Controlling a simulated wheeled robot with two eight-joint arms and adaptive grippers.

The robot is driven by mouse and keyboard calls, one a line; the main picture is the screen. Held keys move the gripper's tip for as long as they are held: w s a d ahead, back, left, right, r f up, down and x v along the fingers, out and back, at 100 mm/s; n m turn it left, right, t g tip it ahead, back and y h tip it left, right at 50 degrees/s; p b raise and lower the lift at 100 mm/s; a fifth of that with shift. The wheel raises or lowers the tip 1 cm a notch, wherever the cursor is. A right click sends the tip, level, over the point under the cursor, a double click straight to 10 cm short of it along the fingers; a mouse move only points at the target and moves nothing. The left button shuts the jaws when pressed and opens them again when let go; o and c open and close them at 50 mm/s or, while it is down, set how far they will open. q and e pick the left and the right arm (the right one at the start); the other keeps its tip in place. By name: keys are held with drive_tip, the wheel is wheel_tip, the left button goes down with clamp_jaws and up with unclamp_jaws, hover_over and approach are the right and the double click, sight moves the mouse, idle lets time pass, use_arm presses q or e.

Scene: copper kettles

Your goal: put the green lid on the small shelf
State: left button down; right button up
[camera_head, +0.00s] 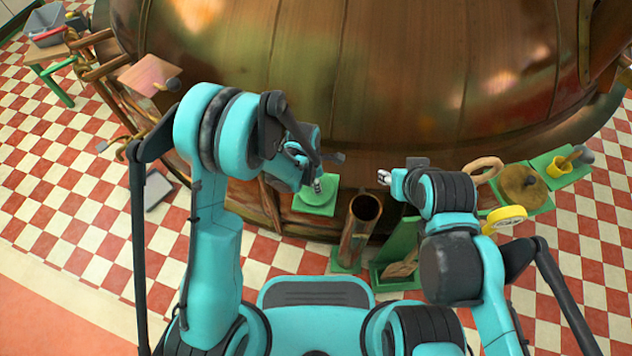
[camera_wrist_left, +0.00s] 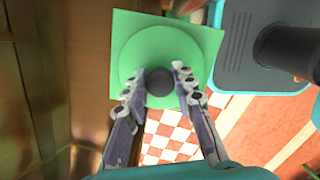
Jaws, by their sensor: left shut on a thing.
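The green lid (camera_wrist_left: 135,55) is a round disc with a dark knob (camera_wrist_left: 160,87), seen from above in the left wrist view. It lies over a square green plate (camera_wrist_left: 208,38) that looks like the small shelf, also seen in the head view (camera_head: 330,185) against the kettle's lower front. I cannot tell whether lid and shelf touch. My left gripper (camera_wrist_left: 159,78) is shut on the lid's knob; in the head view it (camera_head: 318,184) hides part of the lid. My right gripper (camera_head: 384,177) is near the kettle, right of the shelf; its fingers are too small to read.
The big copper kettle (camera_head: 400,80) fills the back. An upright open copper pipe (camera_head: 364,210) stands right of the shelf, with a green box (camera_head: 384,280) beside it. A green stand (camera_head: 543,205) with a brown round piece is at right.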

use_arm(q)
drive_tip(key=c, duration=1.3)
unclamp_jaws()
drive_tip(key=shift+f, duration=0.1)
drive_tip(key=shift+o, duration=0.2)
drive_tip(key=s+a+r+m+t+p, duration=0.1)
drive_tip(key=a+r+m+p, duration=0.15)
drive_tip(key=r, duration=0.75)
drive_tip(key=a+r+m+p, duration=0.2)
drive_tip(key=a+r+p, duration=0.1)
drive_tip(key=r, duration=0.6)
drive_tip(key=s+a+r+m+t+y, duration=0.1)
drive_tip(key=s+a+r+m+t, duration=0.4)
drive_tip(key=s+a+r+m, duration=0.6)
drive_tip(key=shift+a+r+m+t, duration=0.4)
drive_tip(key=shift+a+m, duration=0.25)
drive_tip(key=shift+m, duration=1.9)
